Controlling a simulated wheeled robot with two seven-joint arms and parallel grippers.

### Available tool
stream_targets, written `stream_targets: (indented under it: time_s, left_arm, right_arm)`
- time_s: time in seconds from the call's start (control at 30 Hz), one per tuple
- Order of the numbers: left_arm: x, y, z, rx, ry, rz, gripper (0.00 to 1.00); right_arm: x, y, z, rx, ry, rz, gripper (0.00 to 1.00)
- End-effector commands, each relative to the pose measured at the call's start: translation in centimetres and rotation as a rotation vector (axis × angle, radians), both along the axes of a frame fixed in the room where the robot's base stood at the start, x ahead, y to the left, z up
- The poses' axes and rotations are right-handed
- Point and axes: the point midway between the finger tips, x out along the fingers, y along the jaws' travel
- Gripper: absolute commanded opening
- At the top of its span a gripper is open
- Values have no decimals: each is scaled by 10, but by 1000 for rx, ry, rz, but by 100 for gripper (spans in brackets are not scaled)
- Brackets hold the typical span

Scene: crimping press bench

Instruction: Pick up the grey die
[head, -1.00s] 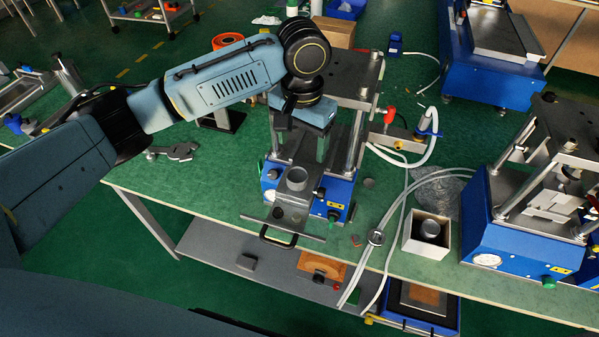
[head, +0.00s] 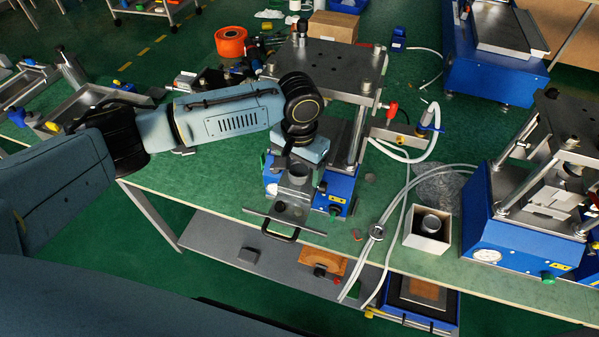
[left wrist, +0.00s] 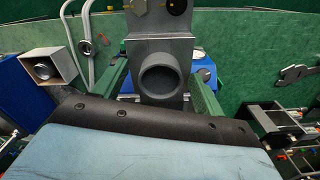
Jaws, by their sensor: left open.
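The grey die (head: 297,177), a short hollow cylinder, stands on the pulled-out metal slide (head: 290,210) at the front of the middle press. In the left wrist view the die (left wrist: 160,84) shows with its round opening facing the camera. My left gripper (head: 301,172) is open and low over the slide, right at the die. In the left wrist view its green fingers (left wrist: 160,92) lie on either side of the die, with gaps showing. Whether a finger touches it I cannot tell. My right gripper is not in view.
The middle press's top plate (head: 326,72) and posts stand close behind my left gripper. A white box (head: 428,240) with a dark cylinder (head: 432,223) sits to the right, beyond pale hoses (head: 393,230). A second blue press (head: 520,235) stands farther right.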

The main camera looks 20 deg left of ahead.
Motion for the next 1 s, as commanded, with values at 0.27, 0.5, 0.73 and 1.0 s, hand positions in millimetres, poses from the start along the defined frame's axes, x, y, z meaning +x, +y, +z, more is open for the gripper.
stream_targets:
  time_s: [0.27, 0.5, 0.73, 1.0]
  left_arm:
    - [0, 0, 0, 0, 0, 0, 39]
    - [0, 0, 1, -2, -2, 0, 12]
    - [1, -1, 4, -2, -3, -1, 12]
    - [1, -1, 46, -4, -5, -1, 12]
  right_arm:
    - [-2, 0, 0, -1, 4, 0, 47]
    - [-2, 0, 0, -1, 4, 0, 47]
    - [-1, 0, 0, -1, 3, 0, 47]
    - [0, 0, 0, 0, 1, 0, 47]
